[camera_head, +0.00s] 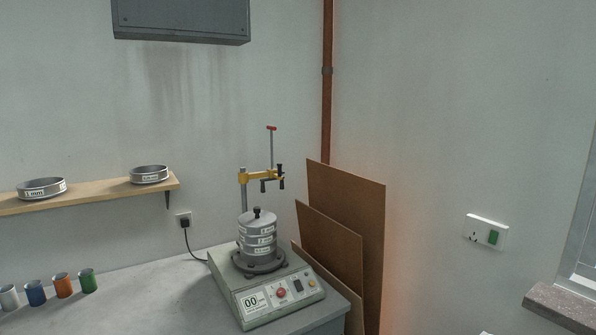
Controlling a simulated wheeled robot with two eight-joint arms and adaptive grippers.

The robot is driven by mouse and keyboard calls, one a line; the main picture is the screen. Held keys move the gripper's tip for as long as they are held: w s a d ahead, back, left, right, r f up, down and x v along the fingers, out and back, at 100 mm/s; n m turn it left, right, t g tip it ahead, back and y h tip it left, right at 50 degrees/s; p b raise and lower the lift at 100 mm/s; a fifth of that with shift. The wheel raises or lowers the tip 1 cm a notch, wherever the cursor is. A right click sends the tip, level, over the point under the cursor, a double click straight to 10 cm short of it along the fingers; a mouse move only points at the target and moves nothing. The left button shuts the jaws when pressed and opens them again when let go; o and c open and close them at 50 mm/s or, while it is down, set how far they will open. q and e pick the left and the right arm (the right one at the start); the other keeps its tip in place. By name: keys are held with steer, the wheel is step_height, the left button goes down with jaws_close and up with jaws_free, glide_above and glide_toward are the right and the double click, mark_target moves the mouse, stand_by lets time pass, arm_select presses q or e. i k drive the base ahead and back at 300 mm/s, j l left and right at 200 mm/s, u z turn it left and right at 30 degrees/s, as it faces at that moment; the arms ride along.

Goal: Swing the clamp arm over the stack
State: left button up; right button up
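The sieve stack (257,239) stands upright on the shaker (263,290), with a black knob (257,212) on its lid. A grey post (243,195) rises at the stack's back left. The yellow clamp arm (256,176) reaches right from the post's top, well above the lid and apart from it. From this angle I cannot tell whether its end is directly over the stack. A thin rod with a red handle (271,128) stands up from the arm, and black grips (281,177) hang at its right end. Neither of my grippers is in view.
Several coloured cups (62,285) stand at the bench's left. A wooden shelf (105,194) with two sieves (42,188) is on the wall behind. Brown boards (345,225) lean close to the shaker's right. A grey cabinet (180,18) hangs high above.

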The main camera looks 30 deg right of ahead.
mark_target(243, 178)
steer(key=i+l, duration=0.1)
steer(key=l, duration=1.35)
steer(key=i+l, duration=0.15)
steer(key=l, duration=0.55)
steer(key=i+l, duration=0.1)
steer(key=l, duration=0.65)
